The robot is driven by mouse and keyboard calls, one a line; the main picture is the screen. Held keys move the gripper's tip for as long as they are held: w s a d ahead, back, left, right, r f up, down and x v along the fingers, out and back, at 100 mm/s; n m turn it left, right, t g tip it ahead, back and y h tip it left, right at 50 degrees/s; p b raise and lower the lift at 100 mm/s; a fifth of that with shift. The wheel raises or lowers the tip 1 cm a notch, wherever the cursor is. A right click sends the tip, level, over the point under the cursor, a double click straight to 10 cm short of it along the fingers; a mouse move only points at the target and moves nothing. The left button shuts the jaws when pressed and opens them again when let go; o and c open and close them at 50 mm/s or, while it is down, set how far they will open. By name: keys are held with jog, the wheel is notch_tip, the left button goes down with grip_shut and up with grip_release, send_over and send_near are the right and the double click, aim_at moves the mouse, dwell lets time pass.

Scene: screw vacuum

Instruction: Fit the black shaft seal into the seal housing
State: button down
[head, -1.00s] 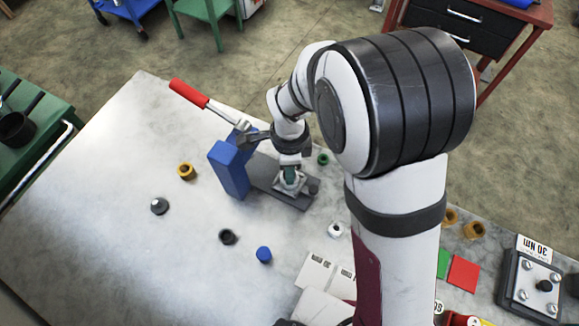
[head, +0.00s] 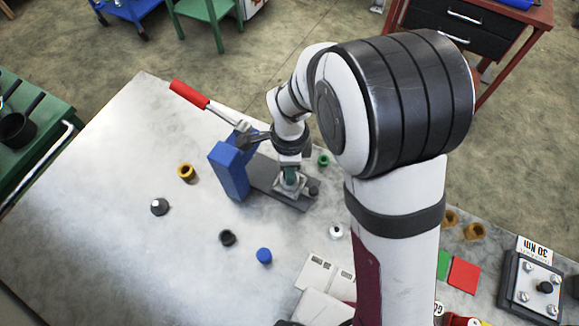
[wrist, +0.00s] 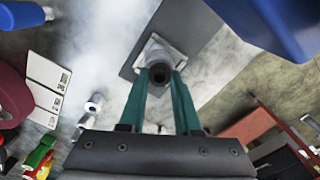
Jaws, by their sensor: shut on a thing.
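My gripper (wrist: 161,80) is shut on the black shaft seal (wrist: 160,75), a small dark ring with a hole, held between its green fingertips in the wrist view. The pale square seal housing (wrist: 152,49) is directly beyond the seal. In the head view the housing (head: 289,187) sits on the grey base plate (head: 265,177) of the press, with my gripper (head: 289,175) right over it. My fingers hide much of the housing and the seal in the head view. I cannot tell whether the seal touches the housing or is partly inside it.
The blue press column (head: 229,172) with a red-handled lever (head: 189,94) stands close left of my gripper. A brass ring (head: 187,172), a dark ring (head: 227,237), a blue cap (head: 264,255) and a green ring (head: 323,160) lie around.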

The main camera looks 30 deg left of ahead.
jog(key=shift+f, duration=0.45)
jog(key=shift+r, duration=0.15)
jog(key=shift+r, duration=0.3)
jog(key=shift+s+d, duration=0.1)
dwell(0.5)
jog(key=shift+f, duration=0.4)
dwell(0.9)
